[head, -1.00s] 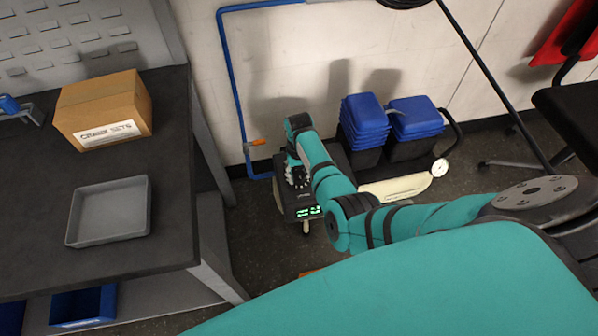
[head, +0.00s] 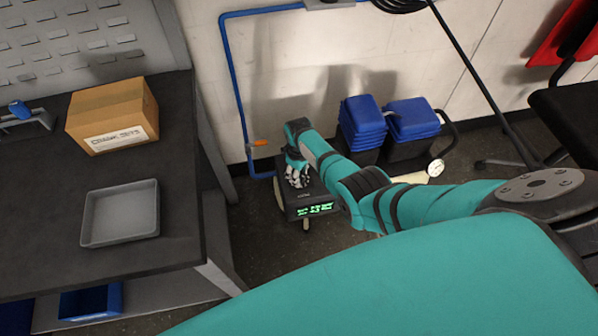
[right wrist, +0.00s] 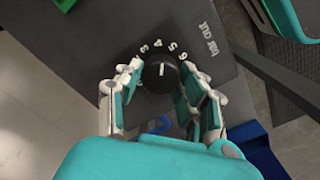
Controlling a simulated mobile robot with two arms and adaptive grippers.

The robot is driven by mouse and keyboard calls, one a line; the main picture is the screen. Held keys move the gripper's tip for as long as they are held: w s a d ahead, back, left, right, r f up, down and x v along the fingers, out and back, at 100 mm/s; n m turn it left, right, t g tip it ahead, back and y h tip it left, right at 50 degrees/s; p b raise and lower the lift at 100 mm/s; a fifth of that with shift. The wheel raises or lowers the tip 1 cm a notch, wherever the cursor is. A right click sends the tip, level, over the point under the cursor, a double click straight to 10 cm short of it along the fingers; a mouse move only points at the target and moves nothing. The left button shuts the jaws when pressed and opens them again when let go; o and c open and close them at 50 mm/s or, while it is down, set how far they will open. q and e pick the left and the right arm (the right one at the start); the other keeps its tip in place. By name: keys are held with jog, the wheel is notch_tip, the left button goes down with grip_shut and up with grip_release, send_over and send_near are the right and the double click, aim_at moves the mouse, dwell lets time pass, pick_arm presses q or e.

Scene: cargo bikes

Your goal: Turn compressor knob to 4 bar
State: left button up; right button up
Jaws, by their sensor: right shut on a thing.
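The compressor (head: 292,209) is a dark box on the floor by the wall, with a lit green display (head: 316,209). My right gripper (head: 297,178) reaches down onto its top. In the right wrist view, the round black knob (right wrist: 160,79) sits between the fingers of my right gripper (right wrist: 160,88), which is shut on it. The knob's white pointer line points up toward the top of the printed number scale, around 4 to 5; the exact reading is hard to tell. "bar OUT" is printed to the right. My left gripper is not in view.
A workbench (head: 50,200) with a cardboard box (head: 113,114) and a grey tray (head: 121,214) stands at left. A blue pipe (head: 229,75) runs along the wall.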

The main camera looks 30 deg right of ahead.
jog(key=shift+n, duration=0.9)
jog(key=o, duration=1.2)
jog(key=shift+c, duration=0.2)
jog(key=shift+r, duration=0.1)
notch_tip(320, 180, up, 12)
